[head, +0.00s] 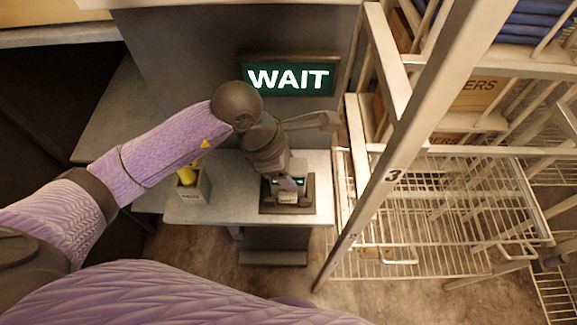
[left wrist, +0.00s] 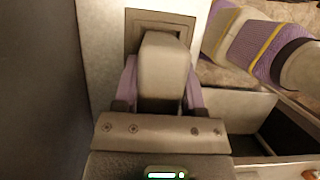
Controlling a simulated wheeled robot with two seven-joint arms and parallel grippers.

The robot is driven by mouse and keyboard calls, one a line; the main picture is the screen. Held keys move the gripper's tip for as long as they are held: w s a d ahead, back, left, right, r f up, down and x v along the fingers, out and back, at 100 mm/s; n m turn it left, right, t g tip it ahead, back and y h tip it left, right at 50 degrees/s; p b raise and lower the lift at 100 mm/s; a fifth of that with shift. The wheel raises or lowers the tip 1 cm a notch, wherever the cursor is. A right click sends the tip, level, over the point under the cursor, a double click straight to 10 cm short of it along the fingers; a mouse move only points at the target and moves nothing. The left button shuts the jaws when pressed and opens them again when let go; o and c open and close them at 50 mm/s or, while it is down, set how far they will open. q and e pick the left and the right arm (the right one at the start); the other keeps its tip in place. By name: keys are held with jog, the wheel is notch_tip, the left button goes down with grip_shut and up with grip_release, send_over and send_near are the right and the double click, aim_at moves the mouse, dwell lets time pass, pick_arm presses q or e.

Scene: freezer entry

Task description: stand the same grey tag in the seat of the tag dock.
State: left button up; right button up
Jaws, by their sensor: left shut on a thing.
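The tag dock (head: 310,207) is a dark square base on the pale counter, below the WAIT sign in the head view. It also shows in the left wrist view (left wrist: 133,34) as a square brown frame beyond the fingers. My left gripper (head: 289,184) is right over the dock, pointing down. In the left wrist view its purple fingers (left wrist: 161,88) are on both sides of the grey tag (left wrist: 163,68), shut on it. The tag's far end overlaps the dock's opening. Whether it touches the seat's bottom is hidden. My right gripper is not in view.
A small grey holder (head: 192,188) with a yellow thing in it stands on the counter (head: 226,208), left of the dock. A lit WAIT sign (head: 289,77) is behind. A pale wire-shelf rack (head: 440,205) with boxes stands close on the right.

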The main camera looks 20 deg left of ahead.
pick_arm(q)
jog(key=o, duration=1.2)
jog(key=p+v, duration=0.1)
jog(key=v, duration=0.9)
jog(key=shift+s+f, duration=0.1)
